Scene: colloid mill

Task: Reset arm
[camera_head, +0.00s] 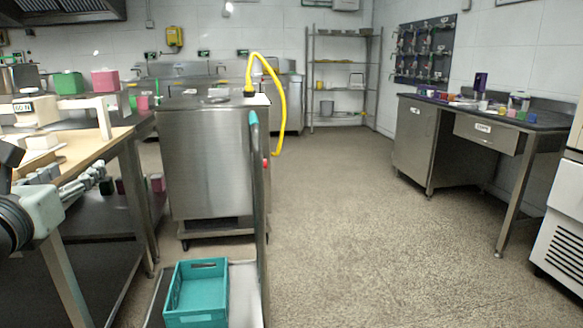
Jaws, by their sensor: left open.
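My left arm comes in at the left edge, low in the picture, with a dark joint and a pale grey link. My left gripper (92,180) is at its end, beside the front edge of the wooden-topped workbench (100,146). It is open, small in the view, and no object shows between its fingers. My right arm and right gripper are out of view.
A steel cabinet machine (212,160) with a yellow hose (283,110) stands ahead. A trolley with a teal crate (197,290) and an upright handle (256,180) stands in front. A steel desk (480,128) is right. The middle floor (350,220) is clear.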

